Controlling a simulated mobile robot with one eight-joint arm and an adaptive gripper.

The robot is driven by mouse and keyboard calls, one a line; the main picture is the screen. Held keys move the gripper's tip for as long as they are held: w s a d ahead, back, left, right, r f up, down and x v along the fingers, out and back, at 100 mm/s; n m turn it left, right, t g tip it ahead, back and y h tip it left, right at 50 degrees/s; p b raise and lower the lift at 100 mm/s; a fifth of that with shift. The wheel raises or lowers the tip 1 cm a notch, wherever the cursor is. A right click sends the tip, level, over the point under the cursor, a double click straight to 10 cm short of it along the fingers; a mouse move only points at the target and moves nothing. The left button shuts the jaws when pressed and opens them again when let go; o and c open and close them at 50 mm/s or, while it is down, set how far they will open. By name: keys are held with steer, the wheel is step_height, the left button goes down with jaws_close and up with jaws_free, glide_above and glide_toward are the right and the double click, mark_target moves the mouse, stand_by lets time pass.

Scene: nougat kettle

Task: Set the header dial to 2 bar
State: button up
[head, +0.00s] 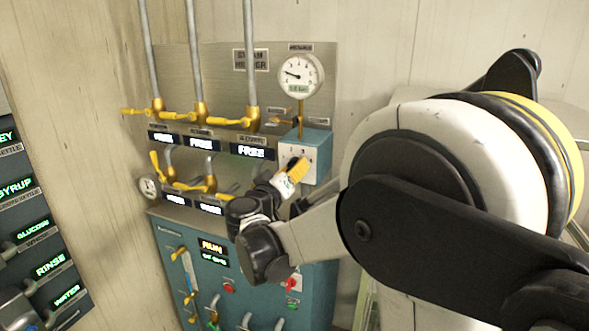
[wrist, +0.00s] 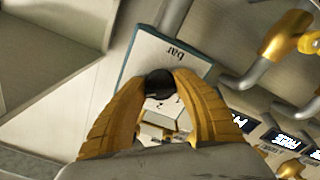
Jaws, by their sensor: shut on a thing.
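The header dial is a black knob (wrist: 159,84) on a white face plate marked "bar" with numerals. In the wrist view the plate (wrist: 160,55) appears upside down, and a "2" shows just below the knob. My gripper (wrist: 160,78) has its yellow fingers closed around the knob. In the head view the plate (head: 291,158) sits on a blue box at the right of the steam header panel, with my gripper (head: 295,172) against it and partly covering it. Which number the knob points to is hidden. The round gauge (head: 301,76) above reads low, with its needle pointing left.
Yellow-handled valves (head: 235,122) on grey pipes stand left of the dial, with lit "FREE" displays (head: 251,151) below. A blue control cabinet (head: 175,238) with a lit "RUN" sign is underneath. A second panel (head: 38,225) with lit labels is at the far left.

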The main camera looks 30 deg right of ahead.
steer(key=n, duration=0.7)
steer(key=shift+r, duration=0.1)
steer(key=n, duration=0.3)
steer(key=shift+n, duration=0.4)
steer(key=shift+r+n, duration=0.15)
steer(key=shift+n, duration=1.95)
steer(key=o, duration=1.2)
